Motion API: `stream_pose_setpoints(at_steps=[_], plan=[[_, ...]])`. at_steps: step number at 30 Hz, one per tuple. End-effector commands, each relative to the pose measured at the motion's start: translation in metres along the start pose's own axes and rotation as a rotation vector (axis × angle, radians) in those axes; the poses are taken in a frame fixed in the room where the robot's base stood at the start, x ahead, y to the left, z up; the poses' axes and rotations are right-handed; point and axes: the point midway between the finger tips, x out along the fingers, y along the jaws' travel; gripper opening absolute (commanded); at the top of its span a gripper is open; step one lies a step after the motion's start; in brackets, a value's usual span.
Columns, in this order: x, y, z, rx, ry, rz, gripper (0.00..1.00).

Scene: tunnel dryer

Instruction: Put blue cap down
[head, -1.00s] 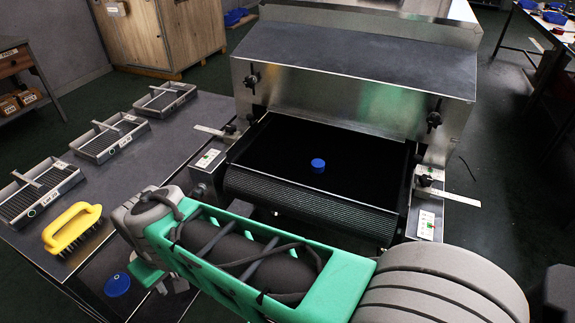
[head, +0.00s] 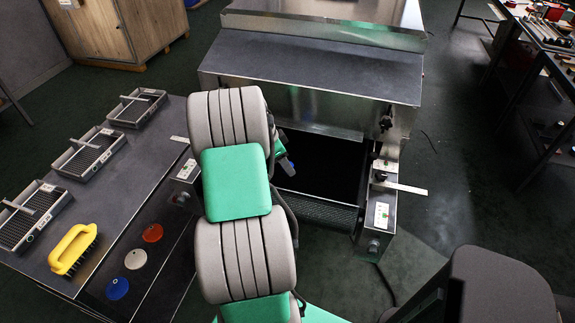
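The blue cap is not visible now; my arm covers the left part of the dark belt (head: 325,172), and I cannot tell whether the cap is behind it or held. A flat blue disc (head: 117,288) lies on the dark strip along the side table's right edge, in line with a white disc (head: 135,259) and an orange disc (head: 152,233). My gripper (head: 285,162) is over the belt's left part, mostly hidden behind my arm. Only a bit of green and grey shows, and its fingertips cannot be made out.
The metal dryer housing (head: 312,75) stands behind the belt. The side table holds several slotted trays (head: 89,154) and a yellow-handled brush (head: 72,250). A metal side rail with a control plate (head: 381,216) borders the belt at right. Open floor lies further right.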

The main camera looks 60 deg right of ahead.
Motion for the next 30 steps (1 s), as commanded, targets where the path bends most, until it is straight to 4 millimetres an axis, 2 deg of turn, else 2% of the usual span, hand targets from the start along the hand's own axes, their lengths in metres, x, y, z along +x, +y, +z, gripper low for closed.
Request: stream_pose_setpoints(at_steps=[3,10,30], plan=[[0.0137,0.0002,-0.0001,0.0,0.0,0.001,0.63],[0.0152,-0.0005,0.0004,-0.001,0.0,-0.002,0.62],[0.0146,-0.0007,0.0005,-0.002,0.0,-0.003,0.07]])
